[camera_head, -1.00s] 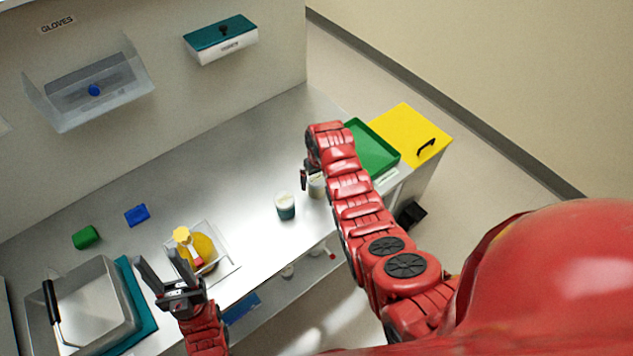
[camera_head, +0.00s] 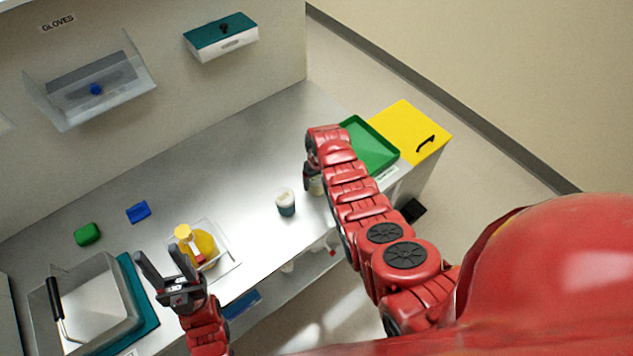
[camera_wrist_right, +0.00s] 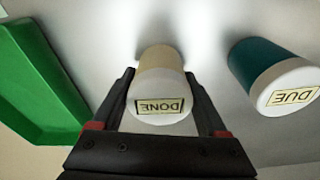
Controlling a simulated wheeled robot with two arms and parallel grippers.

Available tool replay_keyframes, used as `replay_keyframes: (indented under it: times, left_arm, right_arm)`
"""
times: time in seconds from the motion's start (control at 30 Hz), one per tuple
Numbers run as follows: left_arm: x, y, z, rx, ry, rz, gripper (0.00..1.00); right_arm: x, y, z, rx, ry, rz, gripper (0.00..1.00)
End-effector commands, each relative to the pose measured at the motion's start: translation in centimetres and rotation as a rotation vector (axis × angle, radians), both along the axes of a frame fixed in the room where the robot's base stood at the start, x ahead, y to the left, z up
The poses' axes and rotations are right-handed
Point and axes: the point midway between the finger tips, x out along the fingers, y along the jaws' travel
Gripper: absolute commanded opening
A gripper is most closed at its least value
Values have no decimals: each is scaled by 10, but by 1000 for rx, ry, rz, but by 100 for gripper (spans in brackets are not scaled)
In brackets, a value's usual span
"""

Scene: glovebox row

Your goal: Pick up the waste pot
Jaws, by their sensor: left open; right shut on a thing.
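My right gripper (camera_wrist_right: 160,80) is shut on a cream pot (camera_wrist_right: 160,62) with a white lid labelled DONE. In the head view this pot (camera_head: 316,187) is partly hidden behind my right gripper and arm. I cannot tell whether it touches the counter. A teal pot (camera_head: 286,205) with a white lid stands just left of it, apart from the gripper; in the right wrist view this pot (camera_wrist_right: 270,72) is labelled DUE. No label in view reads waste. My left gripper (camera_head: 161,255) is open and empty, near the yellow bottle.
A green tray (camera_head: 372,146) and a yellow lidded box (camera_head: 411,132) are at the right end. A yellow bottle (camera_head: 203,245) stands in a clear tray. A grey bin (camera_head: 95,302), green item (camera_head: 87,234) and blue item (camera_head: 138,212) are at left. The middle counter is clear.

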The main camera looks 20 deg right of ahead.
Motion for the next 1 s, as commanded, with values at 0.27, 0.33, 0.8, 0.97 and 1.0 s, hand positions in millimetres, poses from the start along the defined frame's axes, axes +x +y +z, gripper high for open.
replay_keyframes:
  times: [0.27, 0.33, 0.8, 0.97, 1.0]
  left_arm:
    - [0, 0, 0, 0, 0, 0, 50]
    - [0, 0, 0, 0, 0, 0, 50]
    - [0, 0, -9, 0, 0, 0, 50]
    - [0, 0, -25, 0, 0, 0, 50]
    - [0, 0, -24, 0, 0, 0, 50]
  right_arm:
    - [0, 0, 0, 0, 0, 0, 11]
    - [0, 0, 0, 0, 0, 0, 11]
    - [-1, -1, 12, -1, 1, -1, 11]
    - [1, -1, 32, -2, -6, 1, 11]
    - [-5, 1, 33, -1, -5, 1, 11]
